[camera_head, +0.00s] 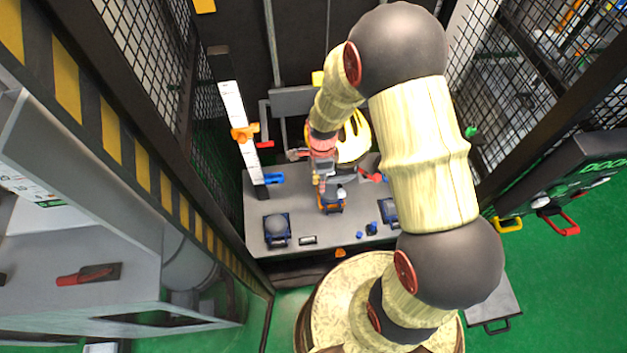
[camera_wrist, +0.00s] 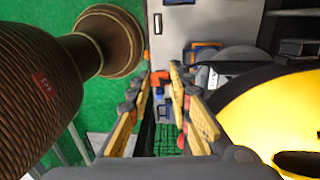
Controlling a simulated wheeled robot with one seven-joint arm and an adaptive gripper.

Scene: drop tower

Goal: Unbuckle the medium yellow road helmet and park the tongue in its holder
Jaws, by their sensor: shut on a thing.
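The yellow helmet (camera_head: 356,133) with black vents sits over the back half of the grey bench, partly hidden by my arm. It fills the right side of the wrist view (camera_wrist: 245,115), with a black band along its edge. My gripper (camera_head: 322,187) is beside the helmet's front left side. In the wrist view my gripper's yellow-padded fingers (camera_wrist: 162,79) are closed in on a small piece by the helmet edge. It looks like the buckle tongue, but the fingers mostly hide it. The buckle's state and the tongue holder cannot be made out for sure.
A grey bench (camera_head: 262,185) carries a blue-framed fixture with a grey dome (camera_head: 277,229) at front left and small blue parts (camera_head: 372,229) at front right. A white scale post (camera_head: 238,130) with an orange slider stands left. Mesh walls flank the bench.

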